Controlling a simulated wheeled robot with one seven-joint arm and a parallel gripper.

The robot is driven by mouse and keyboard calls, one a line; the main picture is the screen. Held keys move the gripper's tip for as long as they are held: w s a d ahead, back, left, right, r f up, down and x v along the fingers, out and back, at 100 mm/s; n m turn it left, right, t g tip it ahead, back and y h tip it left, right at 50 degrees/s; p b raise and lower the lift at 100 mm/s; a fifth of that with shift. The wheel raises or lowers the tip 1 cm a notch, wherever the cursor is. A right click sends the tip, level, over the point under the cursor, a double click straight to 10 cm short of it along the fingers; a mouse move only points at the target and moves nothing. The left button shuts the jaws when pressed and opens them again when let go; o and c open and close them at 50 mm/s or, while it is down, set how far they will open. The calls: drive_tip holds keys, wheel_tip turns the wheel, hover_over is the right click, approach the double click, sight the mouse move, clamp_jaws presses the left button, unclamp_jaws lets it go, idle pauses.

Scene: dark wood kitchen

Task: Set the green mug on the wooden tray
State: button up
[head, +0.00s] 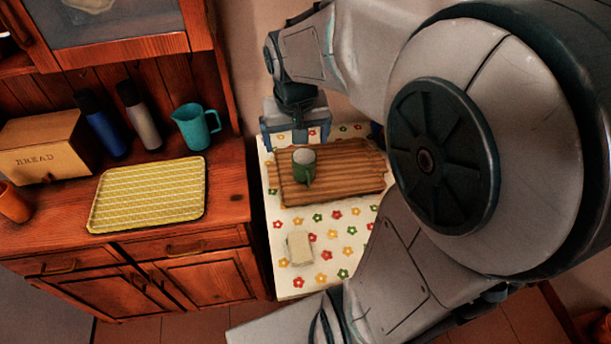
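The green mug (309,173) stands upright on the wooden tray (345,180), near its left end, with its handle toward the front. The tray lies on a small table with a floral cloth, and my arm hides part of its right end. My gripper (295,143) is just behind the mug, near the tray's back left edge. Its two fingers are spread apart with nothing seen between them, and it looks clear of the mug.
A pale block (300,248) lies on the floral cloth (328,261) in front of the tray. On the wooden counter at left are a yellow tray (148,194), a teal pitcher (196,127), two bottles, a bread box (46,147) and an orange cup (13,203).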

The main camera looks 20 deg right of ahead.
drive_tip(key=s+a+r+n+t, duration=0.1)
drive_tip(key=s+a+n, duration=0.1)
drive_tip(key=s, duration=0.9)
drive_tip(key=shift+s+a+y, duration=0.25)
drive_tip(key=shift+a+y, duration=0.1)
drive_tip(key=shift+y, duration=0.05)
drive_tip(key=shift+r, duration=0.1)
